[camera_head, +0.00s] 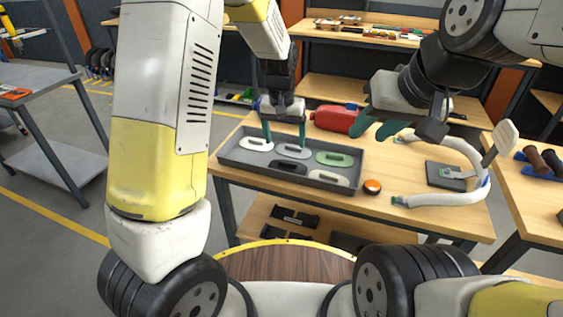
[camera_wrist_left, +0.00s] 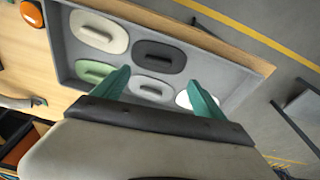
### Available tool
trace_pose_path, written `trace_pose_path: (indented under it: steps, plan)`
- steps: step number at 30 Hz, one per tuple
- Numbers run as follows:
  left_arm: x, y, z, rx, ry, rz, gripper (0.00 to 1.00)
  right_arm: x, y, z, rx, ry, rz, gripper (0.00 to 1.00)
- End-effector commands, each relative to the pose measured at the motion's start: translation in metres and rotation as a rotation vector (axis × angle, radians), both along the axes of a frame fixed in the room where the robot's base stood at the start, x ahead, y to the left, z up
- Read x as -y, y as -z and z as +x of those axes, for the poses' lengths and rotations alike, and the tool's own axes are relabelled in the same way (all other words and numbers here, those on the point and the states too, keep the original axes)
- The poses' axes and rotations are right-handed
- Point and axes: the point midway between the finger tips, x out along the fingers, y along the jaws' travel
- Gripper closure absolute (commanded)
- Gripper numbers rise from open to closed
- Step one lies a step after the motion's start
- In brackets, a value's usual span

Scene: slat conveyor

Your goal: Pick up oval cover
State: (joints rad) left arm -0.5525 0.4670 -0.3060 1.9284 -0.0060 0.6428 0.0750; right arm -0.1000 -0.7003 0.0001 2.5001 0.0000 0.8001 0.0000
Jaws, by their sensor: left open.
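Several oval covers with raised handles lie in a grey tray (camera_head: 232,158) on the wooden table. In the head view they are a white one (camera_head: 256,144) at the left, a light grey one (camera_head: 292,152), a green one (camera_head: 334,159), a black one (camera_head: 287,167) and a white one (camera_head: 328,178) at the front. My left gripper (camera_head: 285,140) is open and points down over the light grey cover. In the left wrist view, that cover (camera_wrist_left: 150,88) shows between the green fingertips (camera_wrist_left: 158,85); contact cannot be told. My right gripper (camera_head: 376,126) is open and empty, right of the tray.
An orange-topped round item (camera_head: 372,187) sits off the tray's right front corner. A curved white tube (camera_head: 440,201) and a dark plate (camera_head: 444,176) lie to the right. The tray walls surround the covers.

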Motion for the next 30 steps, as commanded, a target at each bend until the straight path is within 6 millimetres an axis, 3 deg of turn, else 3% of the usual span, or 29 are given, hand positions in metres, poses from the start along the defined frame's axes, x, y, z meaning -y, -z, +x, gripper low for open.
trace_pose_path:
  steps: [21, 30]
  plan:
    - [0.014, 0.088, 0.022, -0.011, 0.013, 0.029, 0.18, 0.000, 0.000, 0.000, 0.000, 0.000, 0.000, 0.63]
    - [0.015, 0.095, 0.024, -0.009, 0.014, 0.029, 0.18, 0.000, 0.000, 0.000, 0.000, 0.000, 0.000, 0.63]
